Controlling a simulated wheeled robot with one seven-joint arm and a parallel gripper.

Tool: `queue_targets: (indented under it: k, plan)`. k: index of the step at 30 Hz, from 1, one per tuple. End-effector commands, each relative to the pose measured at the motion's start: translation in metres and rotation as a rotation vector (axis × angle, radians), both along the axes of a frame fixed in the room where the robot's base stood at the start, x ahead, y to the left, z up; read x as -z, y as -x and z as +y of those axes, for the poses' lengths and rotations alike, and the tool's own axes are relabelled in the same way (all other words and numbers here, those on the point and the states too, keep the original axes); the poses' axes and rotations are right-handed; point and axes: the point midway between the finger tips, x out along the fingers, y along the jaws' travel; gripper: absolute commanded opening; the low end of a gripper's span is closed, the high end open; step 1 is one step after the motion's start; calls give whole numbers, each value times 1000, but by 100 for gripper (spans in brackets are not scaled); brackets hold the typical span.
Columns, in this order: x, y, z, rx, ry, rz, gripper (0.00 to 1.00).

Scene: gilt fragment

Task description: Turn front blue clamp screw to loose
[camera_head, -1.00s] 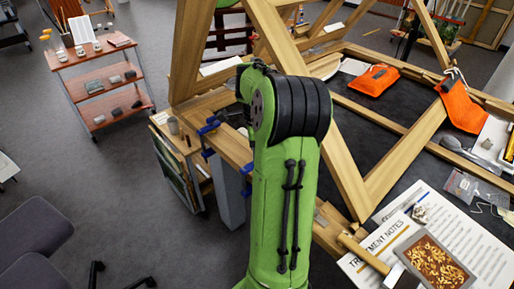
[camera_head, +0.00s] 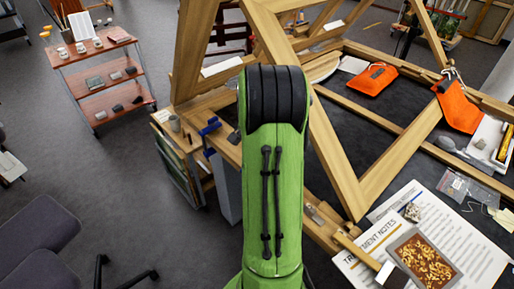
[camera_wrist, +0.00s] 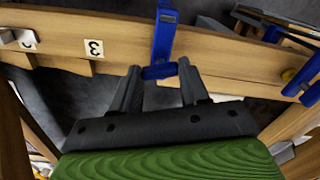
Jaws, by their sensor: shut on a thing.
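In the wrist view a blue clamp (camera_wrist: 165,28) sits over the edge of a wooden beam, with its blue screw handle (camera_wrist: 160,71) below. My gripper (camera_wrist: 160,78) has one dark finger on each side of this handle and is shut on it. A second blue clamp (camera_wrist: 300,80) is at the right of the wrist view, apart from the fingers. In the head view one blue clamp (camera_head: 210,128) shows left of my green arm. My gripper and the clamp it holds are hidden behind my arm there.
The wooden beam (camera_wrist: 60,32) carries a tag marked 3 (camera_wrist: 94,48). The wooden frame (camera_head: 335,150) rises right of my arm.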

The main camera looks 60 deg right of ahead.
Motion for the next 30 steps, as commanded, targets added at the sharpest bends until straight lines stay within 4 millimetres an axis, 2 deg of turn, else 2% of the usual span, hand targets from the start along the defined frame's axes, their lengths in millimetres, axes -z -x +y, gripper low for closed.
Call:
queue_targets:
  k: [30]
  plan:
    - [0, 0, 0, -964, 0, 1, 14]
